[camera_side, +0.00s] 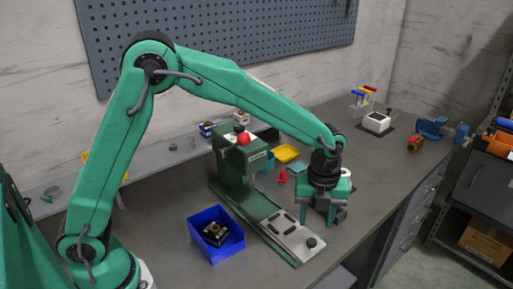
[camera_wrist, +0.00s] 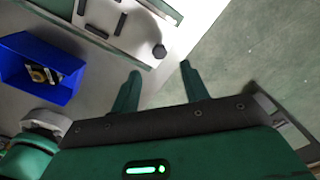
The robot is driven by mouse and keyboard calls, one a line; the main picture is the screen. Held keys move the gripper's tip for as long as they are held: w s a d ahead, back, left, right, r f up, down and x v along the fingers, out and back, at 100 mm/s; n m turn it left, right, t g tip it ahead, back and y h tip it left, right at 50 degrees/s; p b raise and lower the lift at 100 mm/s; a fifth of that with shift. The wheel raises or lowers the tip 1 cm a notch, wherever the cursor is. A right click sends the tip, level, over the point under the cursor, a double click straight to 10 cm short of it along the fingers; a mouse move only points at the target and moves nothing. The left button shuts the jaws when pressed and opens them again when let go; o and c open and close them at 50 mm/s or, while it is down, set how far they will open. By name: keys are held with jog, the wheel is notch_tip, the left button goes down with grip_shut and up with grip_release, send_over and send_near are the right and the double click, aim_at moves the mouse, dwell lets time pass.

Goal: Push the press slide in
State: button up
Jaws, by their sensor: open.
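The press (camera_side: 230,165) is green with a red ball knob (camera_side: 244,139) on top. Its slide (camera_side: 290,232) is a pale plate with dark slots and a black knob (camera_side: 311,242), pulled out along the green base toward the lower right. My gripper (camera_side: 320,217) points down beside the slide's outer part, on its right, with fingers apart and empty. In the wrist view the slide (camera_wrist: 120,22) and black knob (camera_wrist: 158,51) lie just beyond my open fingers (camera_wrist: 160,82). I cannot tell whether a finger touches the slide.
A blue bin (camera_side: 204,243) with a dark part inside stands left of the slide. A red cone-like piece (camera_side: 282,176) and a yellow tray (camera_side: 286,153) lie behind my gripper. The bench right of my gripper is clear up to its edge.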

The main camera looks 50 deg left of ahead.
aim_at(312, 241)
jog(key=shift+f, duration=3.55)
grip_shut()
